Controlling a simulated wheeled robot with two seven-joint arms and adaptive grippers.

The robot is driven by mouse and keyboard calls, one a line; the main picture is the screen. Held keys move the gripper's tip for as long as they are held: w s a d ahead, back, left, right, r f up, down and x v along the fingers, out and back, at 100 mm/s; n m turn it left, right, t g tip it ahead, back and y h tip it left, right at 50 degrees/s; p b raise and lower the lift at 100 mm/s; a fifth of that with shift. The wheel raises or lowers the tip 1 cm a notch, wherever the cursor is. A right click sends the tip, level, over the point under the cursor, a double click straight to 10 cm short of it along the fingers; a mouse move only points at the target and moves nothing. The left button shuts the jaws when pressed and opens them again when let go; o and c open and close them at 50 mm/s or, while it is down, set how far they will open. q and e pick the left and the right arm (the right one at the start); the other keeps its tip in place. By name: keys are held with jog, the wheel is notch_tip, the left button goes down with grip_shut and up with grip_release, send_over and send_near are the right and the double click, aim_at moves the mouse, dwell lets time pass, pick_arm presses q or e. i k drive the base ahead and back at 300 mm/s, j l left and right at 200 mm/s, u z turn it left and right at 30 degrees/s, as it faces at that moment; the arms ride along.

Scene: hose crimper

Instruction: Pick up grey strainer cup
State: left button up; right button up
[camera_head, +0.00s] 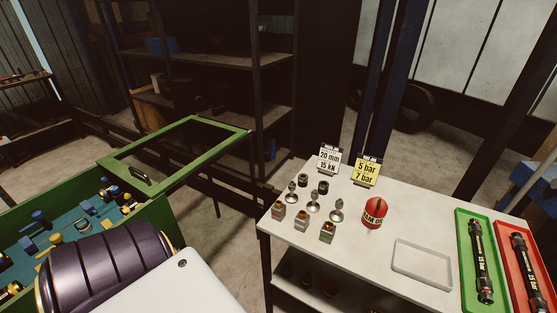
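No object in view can be clearly made out as the grey strainer cup. Neither of my grippers is in view.
A red can (374,213), an empty clear tray (394,256) and two sign cards (366,170) are on the table. Green (464,270) and red (502,272) trays hold black hoses at right. An open green case (158,218) with small parts is at left.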

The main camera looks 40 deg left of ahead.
aim_at(83, 226)
jog(key=u, duration=3.15)
jog(key=i+l+u, duration=0.2)
jog(key=i+u, duration=0.15)
jog(key=i+l+u, duration=0.35)
jog(key=i, duration=0.2)
